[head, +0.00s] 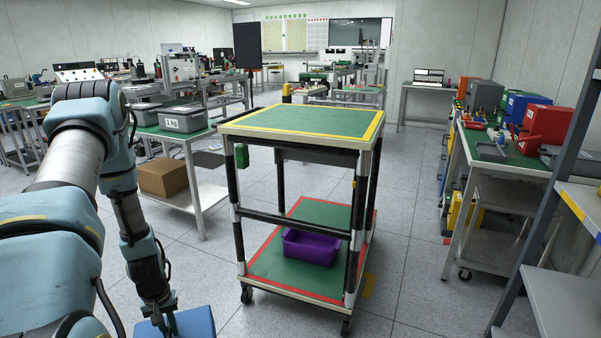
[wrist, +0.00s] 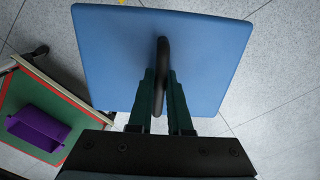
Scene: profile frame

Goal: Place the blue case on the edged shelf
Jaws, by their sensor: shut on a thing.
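The blue case (wrist: 110,50) is a flat blue slab with a dark handle. My gripper (wrist: 161,85) is shut on that handle, and the case hangs beyond the fingers in the wrist view. In the head view the case (head: 196,322) is at the bottom edge, partly cut off, low in front of the cart's left side. The cart has a green top with a yellow edge (head: 300,120), which is bare. Its lower green shelf has a red edge (head: 262,264) and carries a purple bin (head: 312,247). I cannot tell which level is the edged shelf.
The cart's black and white posts stand around the lower shelf. A bench (head: 205,182) with a grey box (head: 184,119) and a cardboard box (head: 163,178) stands behind left. At right are a cluttered bench (head: 490,155) and a grey rack (head: 565,300). Floor between cart and rack is clear.

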